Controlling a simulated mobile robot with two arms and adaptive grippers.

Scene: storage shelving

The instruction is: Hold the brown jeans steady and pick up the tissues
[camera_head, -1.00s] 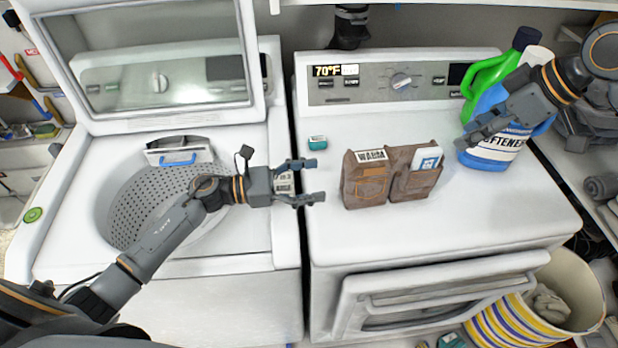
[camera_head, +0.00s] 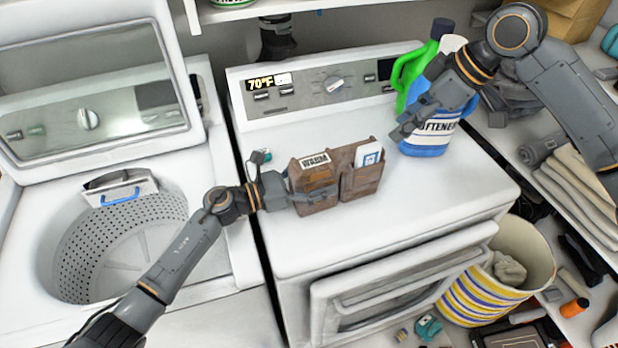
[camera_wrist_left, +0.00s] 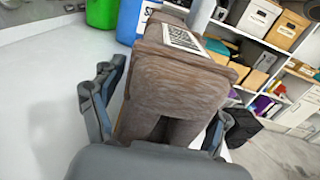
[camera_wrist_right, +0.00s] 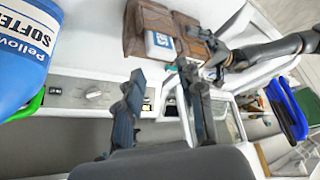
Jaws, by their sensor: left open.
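The brown jeans (camera_head: 354,182) stand upright on top of the right-hand white machine, with a "WARM" label on their left part. The tissues (camera_head: 370,154), a small white and blue pack, sit in the pocket of their right part; they also show in the right wrist view (camera_wrist_right: 160,44). My left gripper (camera_head: 308,187) is open at the left end of the jeans. In the left wrist view its fingers lie on either side of the jeans (camera_wrist_left: 175,85); contact is unclear. My right gripper (camera_wrist_right: 161,78) is open and empty, in front of the softener bottle in the head view.
A blue and white softener bottle (camera_head: 425,148) and a green jug (camera_head: 408,78) stand at the machine's right rear. The left washer's drum (camera_head: 80,245) is open. A striped basket (camera_head: 478,299) stands at lower right. The machine top in front of the jeans is clear.

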